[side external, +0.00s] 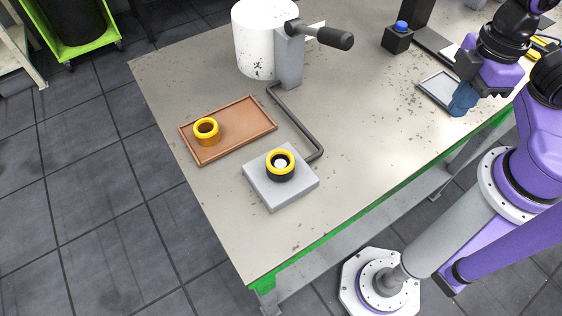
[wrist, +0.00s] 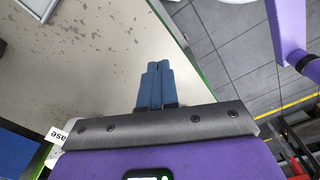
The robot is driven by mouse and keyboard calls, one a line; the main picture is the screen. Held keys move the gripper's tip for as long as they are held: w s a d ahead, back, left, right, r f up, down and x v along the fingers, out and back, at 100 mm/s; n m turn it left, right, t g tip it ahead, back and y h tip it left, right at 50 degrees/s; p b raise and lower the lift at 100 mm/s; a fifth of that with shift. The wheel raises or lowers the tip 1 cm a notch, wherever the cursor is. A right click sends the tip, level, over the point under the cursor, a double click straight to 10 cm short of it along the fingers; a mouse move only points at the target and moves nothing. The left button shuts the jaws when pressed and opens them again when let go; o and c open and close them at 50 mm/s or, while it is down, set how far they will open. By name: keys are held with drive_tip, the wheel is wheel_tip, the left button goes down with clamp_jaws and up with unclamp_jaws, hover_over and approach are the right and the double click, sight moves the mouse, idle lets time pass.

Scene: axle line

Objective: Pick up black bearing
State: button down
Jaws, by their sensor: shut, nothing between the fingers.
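The black bearing (side external: 281,174) sits on a grey square block (side external: 257,187) near the table's left front edge. A yellow ring shows at its top, and a pale round post end shows inside it. I cannot tell whether the yellow ring is a separate part. My gripper (side external: 462,103) is far to the right of it, over the table's right part beside a small grey tray. In the wrist view the blue fingers (wrist: 157,68) are together and empty. The bearing is not in the wrist view.
A brown tray (side external: 245,133) holds a yellow-orange ring (side external: 207,132). A white cylinder (side external: 257,40) with a black-handled lever stands behind, and a bent dark rod (side external: 297,127) runs to the block. The small grey tray (side external: 432,80) and a black box with blue button (side external: 397,38) are at right.

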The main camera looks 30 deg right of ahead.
drive_tip(key=shift+c, duration=1.9)
unclamp_jaws()
drive_tip(key=w+a+r+n, duration=0.2)
drive_tip(key=w+a+n, duration=0.15)
drive_tip(key=a, duration=0.35)
drive_tip(key=w+a+r+n, duration=0.2)
drive_tip(key=w+a, duration=0.3)
drive_tip(key=a, duration=0.2)
drive_tip(key=n, duration=0.6)
hover_over(280, 164)
drive_tip(key=f, duration=0.8)
drive_tip(key=shift+s+d+f, duration=0.15)
drive_tip(key=shift+d+f, duration=0.05)
drive_tip(key=shift+f, duration=0.2)
drive_tip(key=shift+a+f, duration=0.2)
drive_tip(key=shift+f, duration=2.45)
